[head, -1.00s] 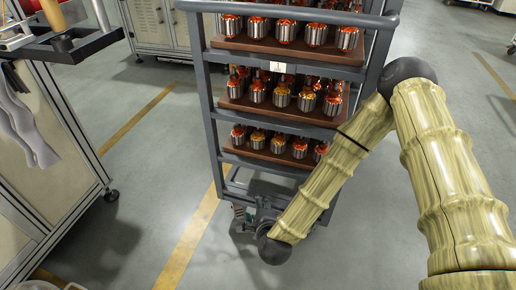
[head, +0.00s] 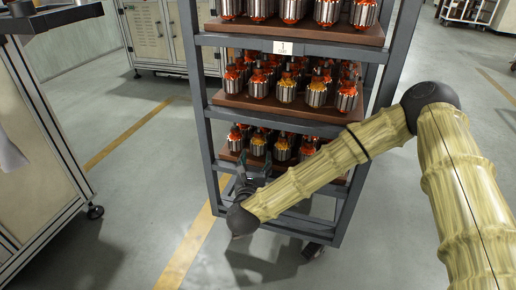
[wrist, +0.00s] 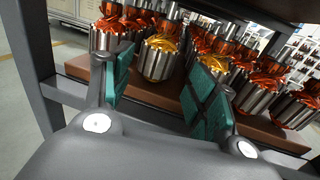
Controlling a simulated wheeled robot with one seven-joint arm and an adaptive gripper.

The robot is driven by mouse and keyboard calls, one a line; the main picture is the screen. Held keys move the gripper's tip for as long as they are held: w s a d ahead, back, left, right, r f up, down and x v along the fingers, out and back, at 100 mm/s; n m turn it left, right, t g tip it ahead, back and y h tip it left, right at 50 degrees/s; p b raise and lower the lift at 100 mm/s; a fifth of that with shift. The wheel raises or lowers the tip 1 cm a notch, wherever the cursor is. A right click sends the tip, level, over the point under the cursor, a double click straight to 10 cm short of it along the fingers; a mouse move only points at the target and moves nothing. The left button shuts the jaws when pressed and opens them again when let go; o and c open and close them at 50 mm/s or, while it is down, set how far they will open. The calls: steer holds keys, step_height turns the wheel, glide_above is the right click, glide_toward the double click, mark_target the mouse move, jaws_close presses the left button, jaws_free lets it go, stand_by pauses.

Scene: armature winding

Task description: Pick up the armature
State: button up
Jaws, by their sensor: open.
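Several armatures with steel cores and orange or yellow windings stand upright on the lowest brown shelf (head: 291,173) of a grey rack. One with yellow winding (head: 258,146) stands in the front row; in the wrist view an armature with a yellow top (wrist: 157,57) shows between my fingers, a little beyond them. My gripper (head: 258,168) is at the rack's front left, by the lowest shelf. In the wrist view my gripper (wrist: 163,95) is open and empty, its green pads apart. Another armature (wrist: 208,67) is partly hidden behind the right finger.
The rack's grey left post (wrist: 32,60) stands close to the left of my gripper. Higher shelves (head: 285,108) hold more armatures. A workbench (head: 40,150) is at the left, with open floor between it and the rack.

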mark_target(257, 148)
steer(key=w, duration=0.3)
steer(key=shift+w+d+b, duration=0.25)
steer(key=shift+w+b, duration=0.05)
steer(key=shift+b, duration=0.1)
steer(key=shift+w+d+r+b, duration=0.15)
steer(key=shift+w+b, duration=0.5)
steer(key=shift+w, duration=0.7)
steer(key=shift+w+d+r+b, duration=0.1)
steer(key=shift+w+b, duration=0.55)
steer(key=shift+w, duration=0.65)
steer(key=c, duration=1.1)
steer(key=shift+r, duration=0.1)
